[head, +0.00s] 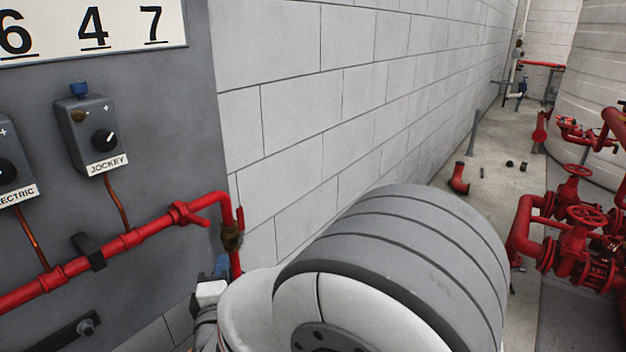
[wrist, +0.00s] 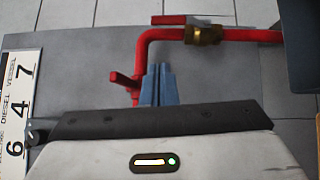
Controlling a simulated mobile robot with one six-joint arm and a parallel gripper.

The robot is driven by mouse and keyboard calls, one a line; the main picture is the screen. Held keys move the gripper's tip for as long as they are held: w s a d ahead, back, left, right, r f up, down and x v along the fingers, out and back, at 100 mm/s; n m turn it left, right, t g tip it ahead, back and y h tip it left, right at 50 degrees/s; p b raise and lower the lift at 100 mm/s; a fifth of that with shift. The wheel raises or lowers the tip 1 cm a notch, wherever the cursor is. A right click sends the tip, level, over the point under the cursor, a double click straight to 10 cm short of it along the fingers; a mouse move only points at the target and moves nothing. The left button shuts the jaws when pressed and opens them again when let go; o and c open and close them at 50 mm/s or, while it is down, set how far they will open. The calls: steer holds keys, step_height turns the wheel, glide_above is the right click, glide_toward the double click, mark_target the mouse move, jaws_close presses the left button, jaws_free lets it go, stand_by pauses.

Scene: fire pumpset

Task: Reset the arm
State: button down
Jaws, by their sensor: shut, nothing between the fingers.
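My gripper (wrist: 159,72) shows in the wrist view as two blue fingers close together, shut and empty. They overlap the grey panel and the red pipe (wrist: 142,60) in that view, and I cannot tell whether they touch the pipe. In the head view a small blue part of my gripper (head: 221,266) shows low beside the pipe's right end, largely hidden by my own arm. My arm's large grey and white link fills the lower middle of the head view.
A grey panel (head: 140,65) at the left carries the JOCKEY box (head: 93,135), a number plate (head: 90,28) and the red pipe (head: 140,235) with a brass fitting (head: 231,237). A block wall (head: 350,90) runs behind. Red valves (head: 578,225) stand right; loose parts lie on the floor.

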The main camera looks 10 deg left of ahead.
steer(key=w+d+m+g, duration=0.3)
steer(key=d+m+g, duration=0.15)
steer(key=d, duration=0.35)
steer(key=w+d+m+g, duration=0.3)
steer(key=d+m, duration=0.2)
steer(key=d, duration=0.4)
steer(key=s+d+f+m+g+h, duration=0.1)
steer(key=s+d+m+g+h, duration=0.2)
steer(key=d, duration=0.9)
steer(key=s+d+f+m+g+h+p, duration=0.1)
steer(key=s+d+m+g+h, duration=0.2)
steer(key=s+d+m, duration=0.7)
steer(key=s+d+g, duration=0.1)
steer(key=s, duration=0.2)
steer(key=shift+s+d+f+g, duration=0.15)
steer(key=shift+s+d+g, duration=0.1)
steer(key=shift+d+g, duration=0.15)
